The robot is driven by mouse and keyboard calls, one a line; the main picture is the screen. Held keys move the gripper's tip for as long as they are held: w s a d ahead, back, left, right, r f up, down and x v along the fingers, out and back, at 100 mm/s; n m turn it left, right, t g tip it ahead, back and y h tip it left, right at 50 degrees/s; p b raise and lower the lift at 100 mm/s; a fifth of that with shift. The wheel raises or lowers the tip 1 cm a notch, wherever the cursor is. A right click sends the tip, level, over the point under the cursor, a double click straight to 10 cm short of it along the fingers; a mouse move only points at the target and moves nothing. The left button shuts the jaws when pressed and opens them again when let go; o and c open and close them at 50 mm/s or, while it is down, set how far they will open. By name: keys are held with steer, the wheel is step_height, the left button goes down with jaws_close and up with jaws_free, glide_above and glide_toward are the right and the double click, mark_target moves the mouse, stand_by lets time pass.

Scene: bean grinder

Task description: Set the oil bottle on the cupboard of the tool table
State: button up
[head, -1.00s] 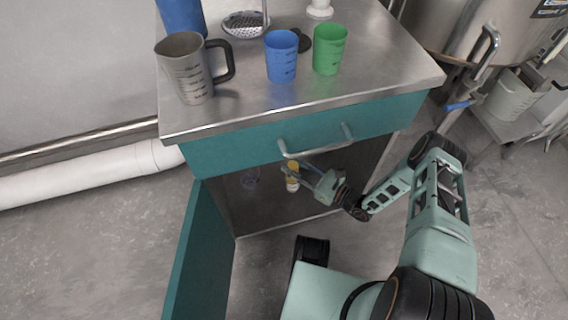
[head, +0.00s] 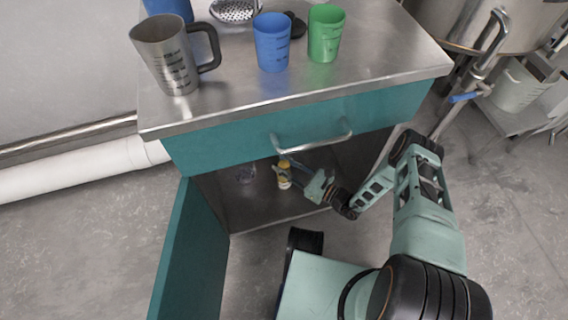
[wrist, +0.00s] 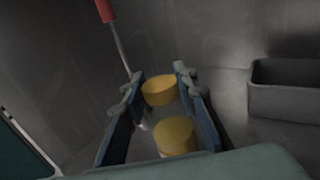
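The oil bottle (head: 284,181), small and white with yellow parts, appears inside the open lower cupboard (head: 225,215) of the tool table (head: 300,104). My gripper (head: 279,172) reaches into the cupboard from the right, with its fingers at the bottle. In the wrist view the gripper (wrist: 158,98) has its two fingers spread apart. A near yellow round part (wrist: 175,137) lies between them, with gaps on both sides. A second yellow round part (wrist: 160,92) shows near the fingertips. I cannot tell whether both belong to one bottle.
The cupboard door (head: 185,255) stands open at the left. A drawer handle (head: 313,143) overhangs the gripper. A grey bin (wrist: 285,88) and a red-handled tool (wrist: 106,12) show in the cupboard. A steel mug (head: 165,55), blue cup (head: 272,43) and green cup (head: 325,33) stand on top.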

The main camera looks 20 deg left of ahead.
steer(key=o, duration=0.4)
steer(key=shift+o, duration=0.2)
steer(key=shift+r, duration=0.15)
steer(key=shift+s+d+r, duration=0.1)
steer(key=shift+d, duration=0.25)
steer(key=p+v, duration=0.2)
steer(key=v, duration=0.9)
steer(key=shift+d, duration=0.1)
